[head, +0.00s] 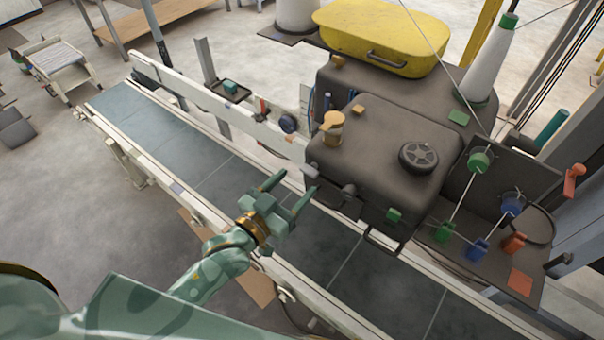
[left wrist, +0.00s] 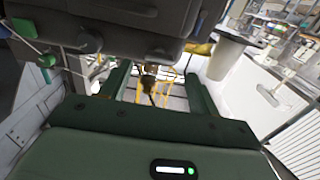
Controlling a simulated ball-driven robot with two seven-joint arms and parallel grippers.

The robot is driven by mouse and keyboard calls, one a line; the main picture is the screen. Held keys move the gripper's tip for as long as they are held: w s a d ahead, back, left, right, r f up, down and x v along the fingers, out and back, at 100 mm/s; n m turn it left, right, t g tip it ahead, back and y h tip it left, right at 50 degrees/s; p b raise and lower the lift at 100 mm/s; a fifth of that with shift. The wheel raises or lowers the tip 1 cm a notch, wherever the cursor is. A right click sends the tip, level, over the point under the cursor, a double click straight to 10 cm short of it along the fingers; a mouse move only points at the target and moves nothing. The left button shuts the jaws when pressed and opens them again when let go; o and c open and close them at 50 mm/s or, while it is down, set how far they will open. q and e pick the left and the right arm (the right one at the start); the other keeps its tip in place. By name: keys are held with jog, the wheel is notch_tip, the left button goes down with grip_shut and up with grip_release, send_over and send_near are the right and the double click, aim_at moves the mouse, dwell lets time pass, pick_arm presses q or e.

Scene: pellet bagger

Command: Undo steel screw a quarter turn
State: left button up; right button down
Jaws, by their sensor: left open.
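My left gripper (head: 297,184) is open and empty above the conveyor belt, just left of the dark bagger housing (head: 375,135). Its two green fingers point toward the housing's near side. On that side a dark grey knob-like part (head: 348,191) sticks out, a little right of the fingertips and apart from them. I cannot tell whether it is the steel screw; no screw shows clearly. In the left wrist view the open gripper (left wrist: 155,78) has a small dark fitting (left wrist: 148,82) visible between its fingers, with the dark housing (left wrist: 110,35) above. My right gripper is out of view.
The conveyor belt (head: 205,180) runs diagonally under the gripper between pale rails. A black handwheel (head: 418,158) and a tan knob (head: 332,126) stand on the housing. Green and blue knobs (head: 510,206) with rods are at the right. A yellow cover (head: 380,35) lies behind.

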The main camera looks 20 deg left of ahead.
aim_at(306, 173)
pick_arm(q)
jog(key=shift+x, duration=1.9)
jog(key=shift+s, duration=0.1)
jog(key=shift+c, duration=0.3)
jog(key=c, duration=0.9)
jog(key=shift+r, duration=0.1)
